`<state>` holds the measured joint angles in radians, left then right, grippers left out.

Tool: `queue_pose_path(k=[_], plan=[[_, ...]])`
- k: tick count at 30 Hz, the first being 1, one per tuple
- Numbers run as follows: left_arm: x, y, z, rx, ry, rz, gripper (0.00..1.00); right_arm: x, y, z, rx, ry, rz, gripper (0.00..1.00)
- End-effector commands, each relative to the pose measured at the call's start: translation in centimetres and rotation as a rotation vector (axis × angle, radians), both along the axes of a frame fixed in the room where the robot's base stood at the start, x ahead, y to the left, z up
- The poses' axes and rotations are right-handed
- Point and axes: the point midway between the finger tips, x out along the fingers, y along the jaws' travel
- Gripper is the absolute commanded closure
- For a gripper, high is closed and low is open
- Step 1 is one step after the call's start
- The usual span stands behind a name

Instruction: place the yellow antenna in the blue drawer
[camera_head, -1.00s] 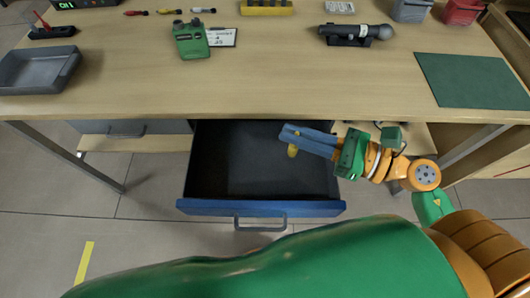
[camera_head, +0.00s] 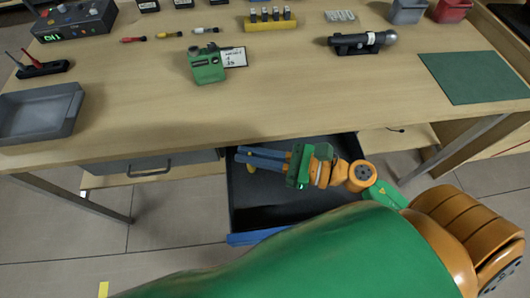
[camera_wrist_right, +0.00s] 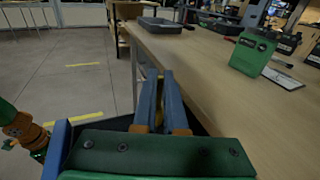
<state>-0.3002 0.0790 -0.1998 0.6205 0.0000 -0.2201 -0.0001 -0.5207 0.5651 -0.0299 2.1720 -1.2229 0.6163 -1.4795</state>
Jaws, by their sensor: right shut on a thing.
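The blue drawer (camera_head: 255,238) is pulled out under the table, with a dark, bare-looking interior. My right gripper (camera_head: 240,155) is over the drawer's left rear part, close to the table's front edge. Its blue fingers are shut on the yellow antenna, of which a small yellow bit (camera_head: 251,169) shows below the fingers. In the right wrist view the antenna (camera_wrist_right: 159,117) is a yellow sliver between the fingers (camera_wrist_right: 167,75). The rest of it is hidden, and I cannot tell its height above the drawer floor. My left gripper is not in view.
The tabletop (camera_head: 290,95) overhangs the drawer's back. A grey tray (camera_head: 40,112), a green device (camera_head: 206,66), a microphone (camera_head: 360,43) and a green mat (camera_head: 472,76) lie on it. A closed grey drawer (camera_head: 150,165) is at left. My right arm covers the blue drawer's right front.

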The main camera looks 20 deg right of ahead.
Motion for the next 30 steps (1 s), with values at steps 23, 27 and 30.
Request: queue_pose_path(k=[23,27,30], plan=[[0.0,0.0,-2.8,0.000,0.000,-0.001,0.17,3.5,-3.5,-9.0,0.000,0.000,0.001,1.00],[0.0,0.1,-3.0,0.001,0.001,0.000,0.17,3.5,-3.5,-9.1,0.000,0.000,0.001,0.79],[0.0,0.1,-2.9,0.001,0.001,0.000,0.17,3.5,-3.5,-9.1,0.000,0.000,0.001,0.79]])
